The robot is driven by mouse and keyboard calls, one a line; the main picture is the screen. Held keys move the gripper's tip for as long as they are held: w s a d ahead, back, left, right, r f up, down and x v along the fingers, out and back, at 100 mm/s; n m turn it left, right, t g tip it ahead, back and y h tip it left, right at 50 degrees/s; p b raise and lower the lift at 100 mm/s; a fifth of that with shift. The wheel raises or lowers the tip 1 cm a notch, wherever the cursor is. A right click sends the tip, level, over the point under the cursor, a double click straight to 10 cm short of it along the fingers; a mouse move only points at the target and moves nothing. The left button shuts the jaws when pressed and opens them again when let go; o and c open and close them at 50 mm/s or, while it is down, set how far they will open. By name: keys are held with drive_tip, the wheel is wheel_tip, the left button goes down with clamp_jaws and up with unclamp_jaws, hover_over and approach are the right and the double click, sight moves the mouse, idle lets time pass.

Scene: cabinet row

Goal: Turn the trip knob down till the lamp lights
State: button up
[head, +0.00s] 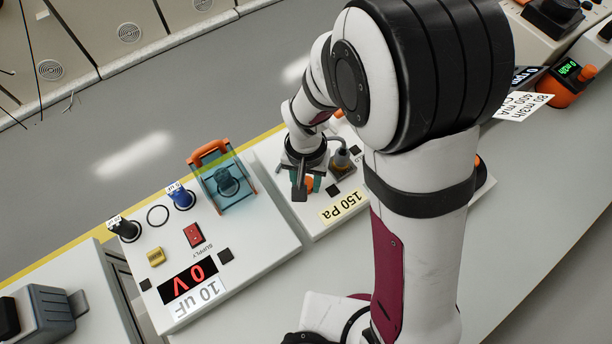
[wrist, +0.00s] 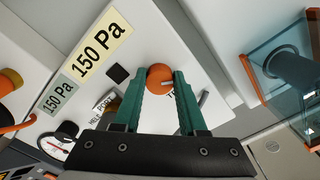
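The trip knob (wrist: 160,77) is round and orange with a pale pointer line, on a white panel; lettering beside it is partly covered. My gripper (wrist: 160,82) has green fingers, one on each side of the knob, with no clear gap, so it looks shut on it. In the head view my gripper (head: 306,184) is down at the panel, with a bit of orange showing by the fingers. A dark square (wrist: 118,73) beside the knob may be the lamp; it shows no light. The pointer's exact angle is hard to read.
A 150 Pa label (wrist: 104,40) and a round dial gauge (wrist: 57,145) are on the same panel. A unit with a clear blue guard (head: 226,184) and a red 0 V display (head: 188,281) stands to the left in the head view. My arm hides part of the bench.

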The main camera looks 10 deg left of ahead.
clamp_jaws()
drive_tip(key=shift+n, duration=1)
drive_tip(key=o, duration=0.7)
unclamp_jaws()
drive_tip(key=shift+c, duration=0.2)
wheel_tip(320, 180, up, 16)
drive_tip(key=s+d+m+y, duration=0.1)
drive_tip(key=s+d+m, duration=0.6)
drive_tip(key=s+d, duration=0.6)
drive_tip(key=shift+s+y, duration=0.4)
drive_tip(key=shift+s, duration=0.3)
